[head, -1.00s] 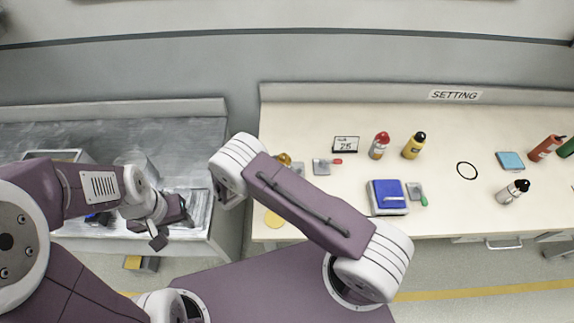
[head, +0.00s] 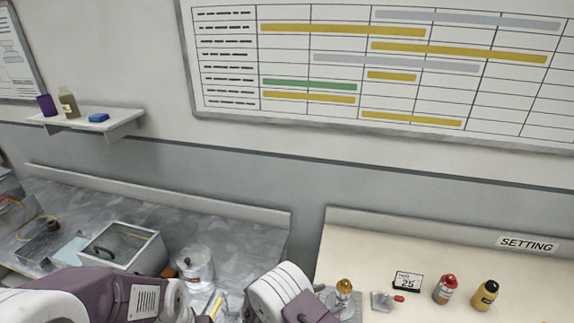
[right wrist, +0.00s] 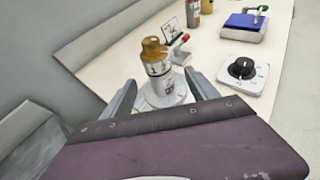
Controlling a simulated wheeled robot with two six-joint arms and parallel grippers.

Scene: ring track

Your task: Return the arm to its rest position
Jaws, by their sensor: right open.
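In the right wrist view my right gripper (right wrist: 160,92) is open, with one dark finger on each side of a bottle with an amber cap (right wrist: 156,66). The bottle stands upright on a pale round base; no contact with the fingers can be made out. It also shows in the head view (head: 344,287). My left arm (head: 130,300) is at the lower left of the head view; its gripper is out of sight.
Near the bottle stand a number card (head: 407,281), a red-capped bottle (head: 445,289) and a yellow bottle (head: 485,295). A dial box (right wrist: 243,72) and a blue-topped device (right wrist: 245,25) lie farther right.

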